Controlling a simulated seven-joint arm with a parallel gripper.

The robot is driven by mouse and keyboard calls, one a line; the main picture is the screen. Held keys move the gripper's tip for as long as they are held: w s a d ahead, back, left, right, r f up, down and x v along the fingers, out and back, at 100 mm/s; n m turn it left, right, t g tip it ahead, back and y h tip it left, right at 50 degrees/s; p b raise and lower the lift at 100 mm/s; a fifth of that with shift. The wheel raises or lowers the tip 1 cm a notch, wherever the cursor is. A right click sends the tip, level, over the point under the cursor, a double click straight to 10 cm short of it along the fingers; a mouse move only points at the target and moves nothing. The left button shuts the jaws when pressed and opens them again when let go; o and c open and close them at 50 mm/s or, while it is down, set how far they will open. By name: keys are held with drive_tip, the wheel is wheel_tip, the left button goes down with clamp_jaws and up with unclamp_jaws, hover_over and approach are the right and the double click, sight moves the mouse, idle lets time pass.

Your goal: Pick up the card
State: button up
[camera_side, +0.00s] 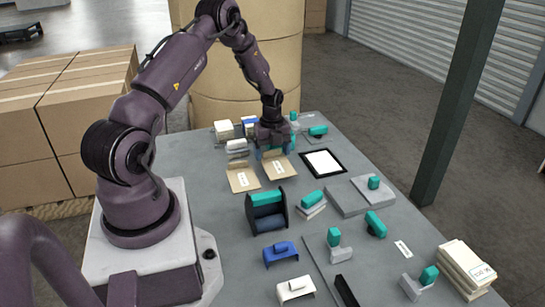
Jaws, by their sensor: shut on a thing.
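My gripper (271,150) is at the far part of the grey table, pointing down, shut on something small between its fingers. What it holds is mostly hidden and too small to name. A kraft-brown card-like piece (279,171) with a white label lies just below and in front of the fingers; I cannot tell whether they touch it. A similar brown piece (242,182) lies to its left. A small white card with dark print (404,249) lies flat at the right front. Which of these is the task's card is not clear.
A black-framed white panel (323,163) lies right of the gripper. White and blue blocks (224,131) stand to its left. A black holder with a teal roll (267,208), teal-topped pieces and a cream stack (466,268) crowd the table (225,236). Large kraft rolls (290,70) stand behind.

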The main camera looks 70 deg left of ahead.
drive_tip(key=s+d+r, duration=0.1)
drive_tip(key=r, duration=0.1)
drive_tip(key=s+d+r, duration=0.1)
drive_tip(key=r, duration=0.2)
drive_tip(key=s+d+r, duration=0.1)
drive_tip(key=s+r, duration=0.1)
drive_tip(key=shift+d+r, duration=0.3)
drive_tip(key=s+d+r, duration=0.3)
drive_tip(key=s+d, duration=0.3)
drive_tip(key=n, duration=3.6)
hover_over(331, 171)
wheel_tip(331, 171, down, 5)
drive_tip(key=shift+s, duration=0.1)
drive_tip(key=shift+f, duration=2.55)
drive_tip(key=shift+d+f, duration=0.1)
drive_tip(key=shift+f, duration=0.9)
